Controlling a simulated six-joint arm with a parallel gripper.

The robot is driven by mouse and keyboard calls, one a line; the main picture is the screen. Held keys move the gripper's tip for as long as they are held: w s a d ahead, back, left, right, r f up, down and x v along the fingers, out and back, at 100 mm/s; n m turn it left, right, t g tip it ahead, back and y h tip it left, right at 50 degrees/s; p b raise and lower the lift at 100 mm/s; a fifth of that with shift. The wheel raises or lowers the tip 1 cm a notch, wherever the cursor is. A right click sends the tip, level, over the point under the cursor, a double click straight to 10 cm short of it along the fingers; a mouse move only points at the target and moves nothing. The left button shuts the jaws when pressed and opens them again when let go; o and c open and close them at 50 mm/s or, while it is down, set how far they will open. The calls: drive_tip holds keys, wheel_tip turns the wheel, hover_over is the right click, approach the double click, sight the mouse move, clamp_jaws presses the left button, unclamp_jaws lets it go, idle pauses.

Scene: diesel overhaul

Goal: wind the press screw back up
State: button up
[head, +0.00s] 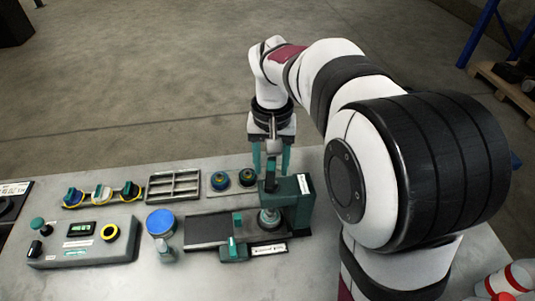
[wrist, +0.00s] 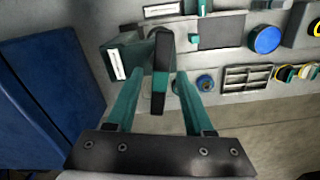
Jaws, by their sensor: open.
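The green press (head: 303,207) stands at the right of the bench, with a round metal part (head: 269,219) under its head. It also shows in the wrist view (wrist: 130,55), with a white label on its side. In the wrist view my gripper (wrist: 161,76) has one finger on each side of the handle, with gaps visible. The screw thread is hidden.
Left of the press are a dark plate (head: 208,230), a blue-topped can (head: 160,222) and a control box (head: 85,242). A divided tray (head: 174,185) and a plate with two round parts (head: 232,181) lie behind. Free floor lies beyond the bench.

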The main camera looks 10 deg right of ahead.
wheel_tip(320, 180, up, 6)
drive_tip(key=shift+f, duration=0.2)
idle(0.3)
